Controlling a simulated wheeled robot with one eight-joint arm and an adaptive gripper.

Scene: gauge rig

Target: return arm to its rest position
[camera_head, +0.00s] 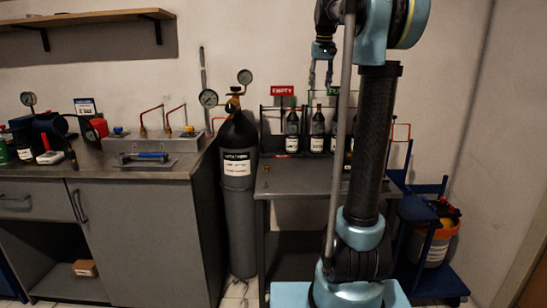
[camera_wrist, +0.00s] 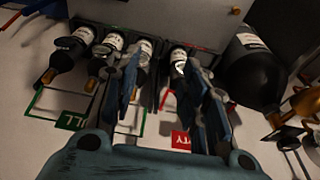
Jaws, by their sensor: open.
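My gripper (camera_head: 320,84) hangs fingers-down in the head view, above and in front of the rack of dark bottles at the back of the small table. Its two fingers are apart with nothing between them. In the wrist view the spread fingers of the gripper (camera_wrist: 163,70) show blue-grey. Several dark bottles with white labels (camera_wrist: 103,48) stand beyond them. My arm rises from its base in the head view, and its upper part runs out of the top of the picture.
A grey gas cylinder (camera_head: 238,205) stands left of the small table (camera_head: 285,181). A red EMPTY sign (camera_head: 282,90) is on the wall. A workbench (camera_head: 135,190) fills the left. A blue cart with an orange bucket (camera_head: 436,243) stands at right. The table's front left is mostly clear.

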